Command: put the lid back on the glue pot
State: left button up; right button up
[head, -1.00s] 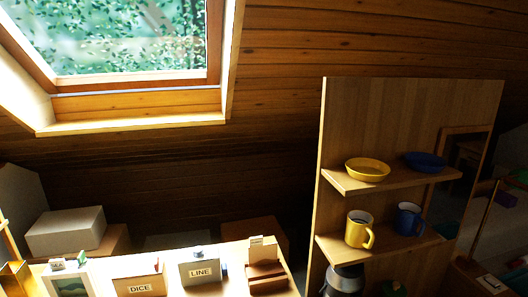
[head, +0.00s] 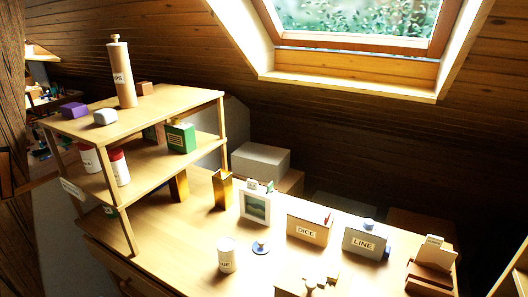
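The glue pot (head: 227,256) is a white cylinder standing upright on the table, with a partly seen label that ends in "UE". Its top looks pale, and I cannot tell its inside. A small blue-grey disc with a tan knob (head: 261,248), which looks like the lid, lies flat on the table just right of the pot, apart from it. Neither of my grippers shows in the head view.
A two-tier wooden shelf (head: 150,107) stands on the table's left with jars, blocks and a tall cylinder. Behind the pot are a brass-coloured holder (head: 222,188), a framed picture (head: 255,206), the DICE box (head: 308,229) and the LINE box (head: 364,243). Wooden pieces (head: 312,284) lie at the front.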

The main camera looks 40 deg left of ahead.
aim_at(226, 246)
jog(key=u, duration=1.65)
